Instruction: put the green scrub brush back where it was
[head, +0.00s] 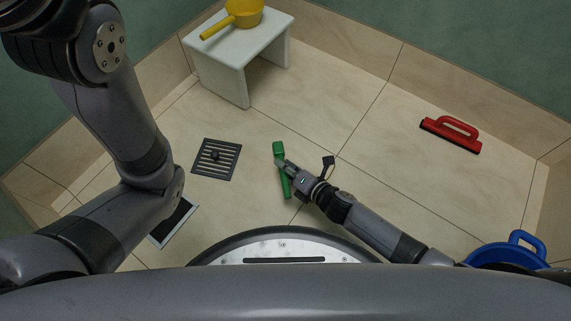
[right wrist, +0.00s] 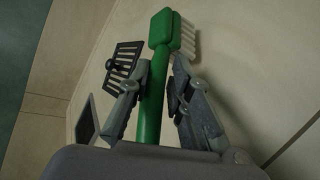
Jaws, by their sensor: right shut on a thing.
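The green scrub brush (head: 278,149) is in my right gripper (head: 284,168), in front of the robot's base in the head view. In the right wrist view, the green handle (right wrist: 152,105) runs between the two fingers of the right gripper (right wrist: 158,88). The brush head with pale bristles points away from the gripper, bristles to the right. The fingers are shut on the handle. I cannot tell whether the brush touches the floor. My left arm shows at the left of the head view, but its gripper is not in view.
A dark floor drain grate (head: 216,159) lies left of the brush. A white stool (head: 243,55) with a yellow dipper (head: 243,12) stands at the back. A red squeegee-like tool (head: 452,134) lies at right. A blue tub (head: 505,254) is at lower right. The floor between is clear.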

